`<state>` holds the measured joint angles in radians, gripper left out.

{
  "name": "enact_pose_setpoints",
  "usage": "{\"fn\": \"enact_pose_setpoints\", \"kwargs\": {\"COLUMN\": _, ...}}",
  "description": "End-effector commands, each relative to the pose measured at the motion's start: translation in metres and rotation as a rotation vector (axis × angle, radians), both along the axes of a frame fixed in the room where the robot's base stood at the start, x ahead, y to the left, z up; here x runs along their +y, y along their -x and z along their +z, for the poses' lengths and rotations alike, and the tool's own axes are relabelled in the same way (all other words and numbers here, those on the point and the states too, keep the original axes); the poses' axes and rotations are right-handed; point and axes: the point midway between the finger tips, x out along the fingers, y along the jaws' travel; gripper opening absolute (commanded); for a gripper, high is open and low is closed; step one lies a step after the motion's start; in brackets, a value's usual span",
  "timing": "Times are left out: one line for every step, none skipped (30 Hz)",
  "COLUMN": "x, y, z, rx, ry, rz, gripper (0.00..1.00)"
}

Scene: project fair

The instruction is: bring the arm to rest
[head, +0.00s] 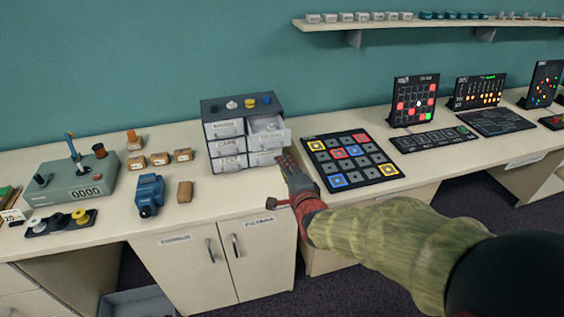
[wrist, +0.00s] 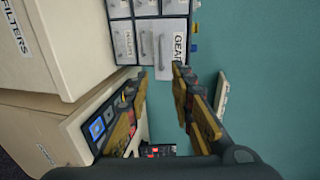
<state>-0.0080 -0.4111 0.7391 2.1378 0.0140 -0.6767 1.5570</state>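My gripper (head: 285,172) is over the bench in the head view, just in front of and right of the small drawer cabinet (head: 228,103). In the wrist view my gripper (wrist: 160,80) has its two fingers apart with nothing between them. The cabinet's upper right drawer (head: 268,133) stands pulled out. In the wrist view a drawer front labelled with "GEAR" (wrist: 163,42) shows just beyond the fingertips. I cannot tell whether a finger touches it. My arm reaches in from the lower right of the head view.
A board of coloured tiles (head: 351,159) lies right of my gripper. A grey counter box with a joystick (head: 75,181), a blue device (head: 149,194) and small wooden blocks stand at left. Upright display panels (head: 415,101) stand at right. A shelf (head: 430,22) hangs above.

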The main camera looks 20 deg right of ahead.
Motion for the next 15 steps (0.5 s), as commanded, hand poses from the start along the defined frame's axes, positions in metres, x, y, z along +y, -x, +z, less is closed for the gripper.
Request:
{"fn": "enact_pose_setpoints", "kwargs": {"x": 0.000, "y": 0.000, "z": 0.000, "rx": 0.000, "ry": 0.000, "rz": 0.000, "gripper": 0.24}}
{"fn": "enact_pose_setpoints", "kwargs": {"x": 0.000, "y": 0.000, "z": 0.000, "rx": 0.000, "ry": 0.000, "rz": 0.000, "gripper": 0.24}}
{"fn": "enact_pose_setpoints", "kwargs": {"x": 0.000, "y": 0.000, "z": 0.000, "rx": 0.000, "ry": 0.000, "rz": 0.000, "gripper": 0.24}}
{"fn": "enact_pose_setpoints", "kwargs": {"x": 0.000, "y": 0.000, "z": 0.000, "rx": 0.000, "ry": 0.002, "rz": 0.000, "gripper": 0.24}}
{"fn": "enact_pose_setpoints", "kwargs": {"x": 0.000, "y": 0.000, "z": 0.000, "rx": 0.000, "ry": 0.006, "rz": 0.001, "gripper": 0.24}}
{"fn": "enact_pose_setpoints", "kwargs": {"x": 0.000, "y": 0.000, "z": 0.000, "rx": 0.000, "ry": 0.019, "rz": 0.004, "gripper": 0.24}}
{"fn": "enact_pose_setpoints", "kwargs": {"x": 0.000, "y": 0.000, "z": -0.001, "rx": 0.004, "ry": 0.036, "rz": 0.008, "gripper": 0.24}}
{"fn": "enact_pose_setpoints", "kwargs": {"x": 0.000, "y": 0.001, "z": -0.003, "rx": 0.012, "ry": 0.058, "rz": 0.014, "gripper": 0.24}}
{"fn": "enact_pose_setpoints", "kwargs": {"x": 0.000, "y": 0.002, "z": -0.010, "rx": 0.037, "ry": 0.100, "rz": 0.024, "gripper": 0.24}}
{"fn": "enact_pose_setpoints", "kwargs": {"x": 0.000, "y": 0.004, "z": -0.017, "rx": 0.064, "ry": 0.139, "rz": 0.036, "gripper": 0.24}}
{"fn": "enact_pose_setpoints", "kwargs": {"x": 0.000, "y": 0.007, "z": -0.026, "rx": 0.099, "ry": 0.182, "rz": 0.051, "gripper": 0.24}}
{"fn": "enact_pose_setpoints", "kwargs": {"x": 0.000, "y": 0.014, "z": -0.043, "rx": 0.160, "ry": 0.250, "rz": 0.079, "gripper": 0.24}}
{"fn": "enact_pose_setpoints", "kwargs": {"x": 0.001, "y": 0.021, "z": -0.057, "rx": 0.214, "ry": 0.305, "rz": 0.106, "gripper": 0.24}}
{"fn": "enact_pose_setpoints", "kwargs": {"x": 0.001, "y": 0.030, "z": -0.070, "rx": 0.270, "ry": 0.363, "rz": 0.138, "gripper": 0.24}}
{"fn": "enact_pose_setpoints", "kwargs": {"x": 0.001, "y": 0.042, "z": -0.085, "rx": 0.341, "ry": 0.439, "rz": 0.186, "gripper": 0.24}}
